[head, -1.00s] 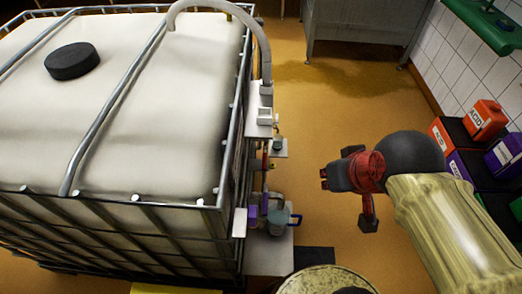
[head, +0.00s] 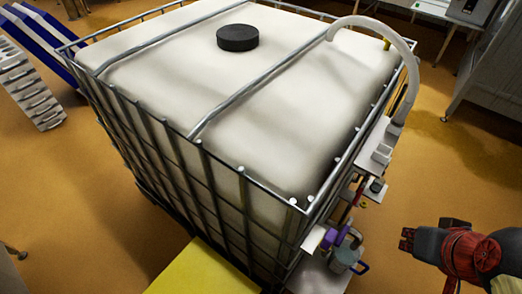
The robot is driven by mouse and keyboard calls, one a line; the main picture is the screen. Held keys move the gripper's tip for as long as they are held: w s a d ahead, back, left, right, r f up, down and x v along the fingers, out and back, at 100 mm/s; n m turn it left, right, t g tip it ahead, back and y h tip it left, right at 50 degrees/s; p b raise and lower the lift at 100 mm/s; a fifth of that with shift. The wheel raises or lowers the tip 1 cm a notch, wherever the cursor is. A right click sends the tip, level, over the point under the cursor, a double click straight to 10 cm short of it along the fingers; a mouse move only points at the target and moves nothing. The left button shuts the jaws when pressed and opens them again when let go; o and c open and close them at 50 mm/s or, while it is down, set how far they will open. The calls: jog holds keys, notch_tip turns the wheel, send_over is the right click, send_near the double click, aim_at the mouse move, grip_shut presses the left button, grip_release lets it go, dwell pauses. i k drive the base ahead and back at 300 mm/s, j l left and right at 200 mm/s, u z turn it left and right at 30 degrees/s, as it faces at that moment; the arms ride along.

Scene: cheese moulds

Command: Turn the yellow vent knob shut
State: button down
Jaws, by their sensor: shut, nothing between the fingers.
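A small yellow piece (head: 387,44) stands at the far right corner of the white caged tank (head: 290,110), next to the pale hose. It may be the vent knob, but it is too small to tell its shape or how it is turned. My gripper (head: 406,239) is at the lower right, out over the floor and to the right of the tank. It is shut and empty, well apart from the yellow piece and nearer to me. Part of my arm is cut off by the frame's edge.
A metal cage (head: 195,145) surrounds the tank, with a black cap (head: 238,38) on top. A pale curved hose (head: 408,75) runs down the tank's right side. A jug with a blue handle (head: 345,258) stands below. Orange floor (head: 440,170) lies open at the right.

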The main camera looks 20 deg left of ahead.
aim_at(387, 44)
jog(key=u, duration=1.1)
jog(key=k+l, duration=0.1)
jog(key=l, duration=0.2)
jog(key=k+l, duration=0.15)
jog(key=l, duration=0.2)
jog(key=k+l, duration=0.1)
jog(key=l, duration=0.2)
jog(key=k+l, duration=0.15)
jog(key=l, duration=0.15)
jog(key=i+l, duration=0.15)
jog(key=l, duration=0.25)
jog(key=i+l, duration=0.15)
jog(key=l, duration=0.2)
jog(key=i+l+u, duration=0.1)
jog(key=l, duration=0.3)
jog(key=i+l, duration=0.2)
jog(key=l, duration=0.2)
jog(key=i+l, duration=0.15)
jog(key=l, duration=0.25)
jog(key=i+l, duration=0.15)
jog(key=l, duration=0.25)
jog(key=j+u, duration=0.05)
